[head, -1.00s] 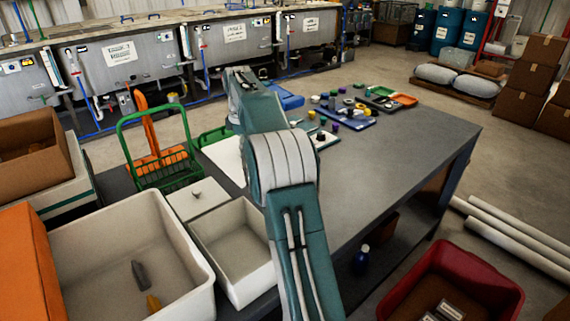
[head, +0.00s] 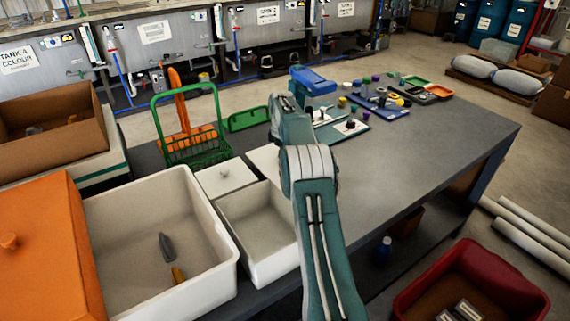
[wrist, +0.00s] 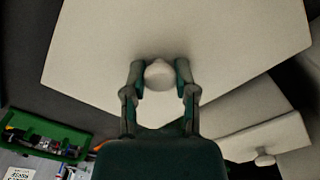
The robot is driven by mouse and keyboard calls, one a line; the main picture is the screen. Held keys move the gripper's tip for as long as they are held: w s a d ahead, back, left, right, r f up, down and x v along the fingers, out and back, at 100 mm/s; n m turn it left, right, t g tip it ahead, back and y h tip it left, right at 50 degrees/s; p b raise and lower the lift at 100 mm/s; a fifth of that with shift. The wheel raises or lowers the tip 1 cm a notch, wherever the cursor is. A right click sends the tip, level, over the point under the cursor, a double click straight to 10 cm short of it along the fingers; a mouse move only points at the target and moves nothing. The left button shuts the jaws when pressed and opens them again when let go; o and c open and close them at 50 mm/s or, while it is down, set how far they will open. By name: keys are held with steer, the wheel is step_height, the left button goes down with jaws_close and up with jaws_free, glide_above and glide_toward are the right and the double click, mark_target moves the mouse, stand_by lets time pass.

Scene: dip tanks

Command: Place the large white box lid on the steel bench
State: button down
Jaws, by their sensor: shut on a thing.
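The large white box lid (wrist: 180,40) fills much of the wrist view, knob side toward the camera. My gripper (wrist: 160,80) is shut on its round white knob (wrist: 160,74). In the head view only a strip of the lid (head: 264,160) shows left of my arm, over the dark grey steel bench (head: 400,165); my arm hides the rest and the gripper. I cannot tell whether the lid touches the bench. A smaller white lid (head: 224,177) with a knob lies close by and also shows in the wrist view (wrist: 262,140).
A large open white box (head: 215,225) holds a grey and a yellow item. A smaller open white box (head: 258,225) stands beside it. A green wire basket (head: 197,150), green tray (head: 248,117) and blue tray (head: 395,110) are farther back. The bench's right part is clear.

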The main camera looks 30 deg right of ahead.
steer(key=shift+f, duration=1.85)
steer(key=shift+c, duration=2)
jaws_free()
steer(key=shift+f, duration=0.1)
